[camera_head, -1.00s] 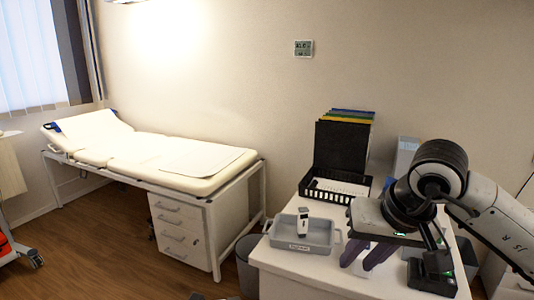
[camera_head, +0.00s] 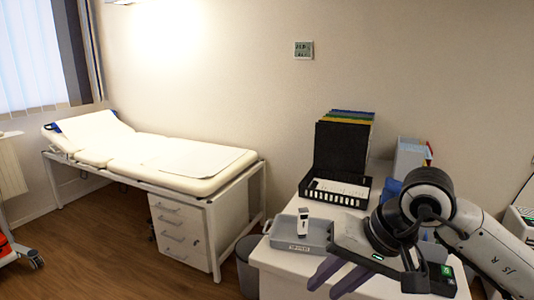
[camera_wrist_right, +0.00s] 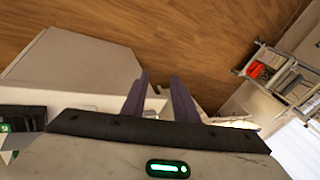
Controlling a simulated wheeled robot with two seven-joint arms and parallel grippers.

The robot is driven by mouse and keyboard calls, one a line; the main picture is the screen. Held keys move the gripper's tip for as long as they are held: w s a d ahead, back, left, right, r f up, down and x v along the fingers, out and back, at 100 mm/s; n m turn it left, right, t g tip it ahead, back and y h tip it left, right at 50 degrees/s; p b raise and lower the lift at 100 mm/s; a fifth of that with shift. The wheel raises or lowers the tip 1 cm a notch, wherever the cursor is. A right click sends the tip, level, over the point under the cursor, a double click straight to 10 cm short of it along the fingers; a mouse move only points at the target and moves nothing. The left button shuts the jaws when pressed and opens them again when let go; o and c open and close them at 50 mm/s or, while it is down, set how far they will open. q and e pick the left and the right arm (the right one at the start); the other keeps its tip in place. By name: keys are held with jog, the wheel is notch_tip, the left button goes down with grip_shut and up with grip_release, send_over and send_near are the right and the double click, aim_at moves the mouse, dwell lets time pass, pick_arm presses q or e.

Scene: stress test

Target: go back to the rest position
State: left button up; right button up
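My right gripper (camera_head: 320,291) is over the front edge of the white desk (camera_head: 282,258) in the head view, at the lower right. Its two purple fingers point down and left, apart, with nothing between them. The same fingers show in the right wrist view (camera_wrist_right: 159,80), with a clear gap between them and wooden floor beyond. The right arm comes in from the right. My left gripper is not in the head view.
A grey tray (camera_head: 316,235) with a white handheld device (camera_head: 303,223) stands on the desk, left of my right gripper. A black file holder (camera_head: 340,150) and basket stand behind. A dark device with a green screen (camera_head: 438,272) is close by. An examination couch (camera_head: 150,157) is left.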

jog(key=s+a+r+m+g+y, duration=0.1)
jog(key=s+a+r+m+y, duration=0.1)
jog(key=s+a+m+y, duration=0.45)
jog(key=s+a+r+m+g+y, duration=0.2)
jog(key=s+a+m+y, duration=0.1)
jog(key=a+m+y, duration=0.55)
jog(key=w+d+f+m+t+h, duration=0.1)
jog(key=w+d+f+m+t, duration=0.2)
jog(key=m+t, duration=0.65)
jog(key=w+d+f+m+t+h, duration=0.15)
jog(key=w+d+m+t, duration=0.3)
jog(key=m, duration=0.95)
jog(key=d+f+m+t+h, duration=0.3)
jog(key=d+f+m+h, duration=0.3)
jog(key=f+m+h, duration=0.6)
jog(key=s+d+f+m+g+h, duration=0.1)
jog(key=s+d+f+m+g, duration=0.2)
jog(key=s+f+m, duration=0.6)
jog(key=s+d+f+m+g+h, duration=0.1)
jog(key=s+d+f+m+g, duration=0.3)
jog(key=s+f+m, duration=0.4)
notch_tip(320, 180, down, 6)
jog(key=shift+s+d+f+m+g, duration=0.2)
jog(key=shift+s+m+g, duration=0.15)
jog(key=shift+s+g, duration=0.35)
